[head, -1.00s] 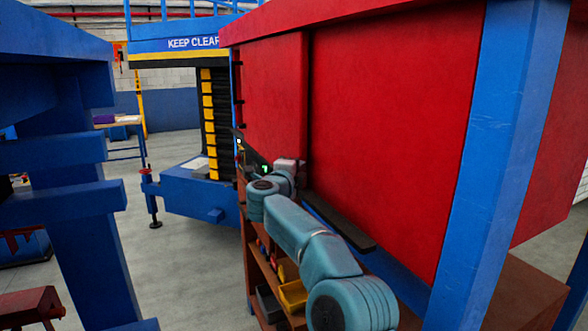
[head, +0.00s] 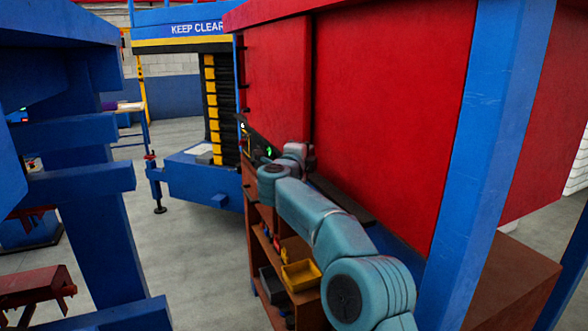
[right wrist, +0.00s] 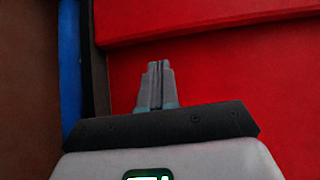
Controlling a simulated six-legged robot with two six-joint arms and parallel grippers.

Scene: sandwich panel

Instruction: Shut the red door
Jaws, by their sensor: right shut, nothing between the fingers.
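A large red cabinet front fills the right half of the head view. Its narrower left panel (head: 278,75) has dark hinge-like fittings along its left edge, and a wide red panel (head: 390,120) stands to its right. I cannot tell for sure which panel is the door, or how far it is open. My right gripper (right wrist: 156,85) is shut and empty, with its fingertips in front of a red surface in the right wrist view. Contact cannot be judged. In the head view it is low by the narrower panel, mostly hidden by its own wrist. My left gripper is not in view.
A blue post (head: 490,130) stands at the right. Blue beams (head: 75,185) crowd the left. Below my right arm is a brown shelf with a yellow bin (head: 300,275). A blue lift marked KEEP CLEAR (head: 195,30) stands behind. Grey floor (head: 190,255) is open between.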

